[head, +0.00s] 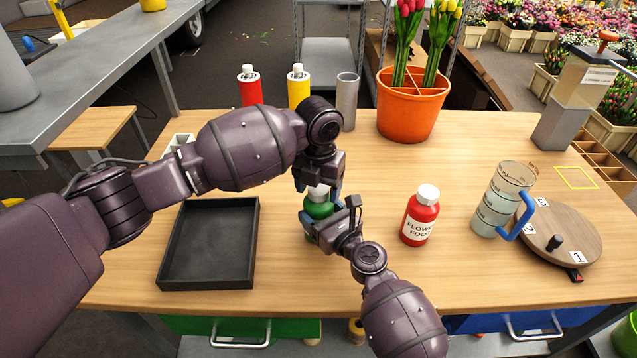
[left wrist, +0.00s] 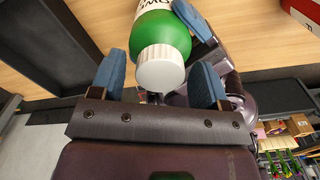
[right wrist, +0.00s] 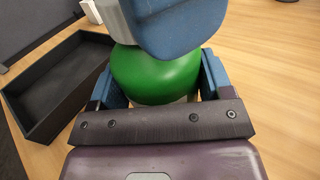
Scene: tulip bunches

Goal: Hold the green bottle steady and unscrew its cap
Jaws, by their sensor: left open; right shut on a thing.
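The green bottle (head: 318,208) stands upright on the wooden table, partly hidden by my grippers in the head view. Its green body (right wrist: 157,74) fills the space between my right gripper's fingers in the right wrist view. My right gripper (head: 328,226) is shut on the bottle's body from the front right. The white ribbed cap (left wrist: 160,68) is on the bottle. My left gripper (head: 318,186) is above the bottle, pointing down, with its blue fingers (left wrist: 162,82) open on both sides of the cap. In the left wrist view gaps show between cap and fingers.
A black tray (head: 252,240) lies left of the bottle. A red flower food bottle (head: 420,218) and a measuring jug (head: 497,205) stand to the right, beside a round wooden turntable (head: 575,240). Behind are red (head: 249,90) and yellow (head: 299,92) bottles, a grey cylinder (head: 347,100) and an orange pot (head: 408,115).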

